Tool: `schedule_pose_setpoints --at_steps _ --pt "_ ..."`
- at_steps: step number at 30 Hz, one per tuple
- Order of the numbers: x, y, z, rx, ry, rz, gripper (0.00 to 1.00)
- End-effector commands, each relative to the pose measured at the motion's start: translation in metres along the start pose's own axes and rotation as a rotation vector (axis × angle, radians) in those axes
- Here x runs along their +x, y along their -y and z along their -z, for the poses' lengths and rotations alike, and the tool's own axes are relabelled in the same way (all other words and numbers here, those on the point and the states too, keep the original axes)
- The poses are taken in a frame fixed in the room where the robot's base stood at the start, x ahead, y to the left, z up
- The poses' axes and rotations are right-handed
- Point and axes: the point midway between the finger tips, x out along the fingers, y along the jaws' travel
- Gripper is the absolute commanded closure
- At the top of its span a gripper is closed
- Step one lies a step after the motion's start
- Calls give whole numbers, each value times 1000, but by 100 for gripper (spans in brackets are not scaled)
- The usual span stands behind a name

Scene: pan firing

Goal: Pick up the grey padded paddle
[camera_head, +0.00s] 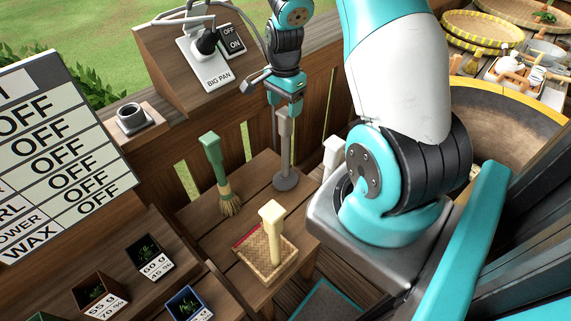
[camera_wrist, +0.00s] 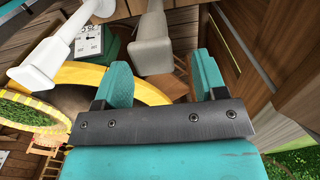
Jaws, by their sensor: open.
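The grey padded paddle (camera_head: 286,152) stands upright on the wooden bench, handle up, on its round dark-grey pad. My gripper (camera_head: 286,102) is directly above it, with its teal fingers at the top of the handle. In the wrist view my gripper (camera_wrist: 160,78) is open, and the paddle's grey handle (camera_wrist: 152,50) shows in the space between the fingers, nearer the left one. Whether the fingers touch the handle cannot be told.
A green-handled brush (camera_head: 219,170) and a cream-handled woven tool (camera_head: 271,240) stand left and in front. A white-handled tool (camera_head: 333,152) stands right of the paddle, also in the wrist view (camera_wrist: 40,62). A wooden fence and the switch box (camera_head: 210,65) are behind.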

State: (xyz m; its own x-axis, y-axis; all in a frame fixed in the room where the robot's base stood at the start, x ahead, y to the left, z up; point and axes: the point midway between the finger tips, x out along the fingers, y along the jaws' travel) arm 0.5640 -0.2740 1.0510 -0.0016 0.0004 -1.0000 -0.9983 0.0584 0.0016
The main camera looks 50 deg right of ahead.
Motion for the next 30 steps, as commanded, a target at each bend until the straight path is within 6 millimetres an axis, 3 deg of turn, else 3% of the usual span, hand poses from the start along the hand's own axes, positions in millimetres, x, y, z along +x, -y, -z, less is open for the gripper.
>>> schedule_pose_setpoints --at_steps 7,16,25,30 --pt "16 -3 -1 -1 2 -3 35" --pt "54 -7 -3 -1 1 -1 35" --pt "59 -6 -2 -1 0 2 35" --pt "59 -7 -2 -1 0 2 74"
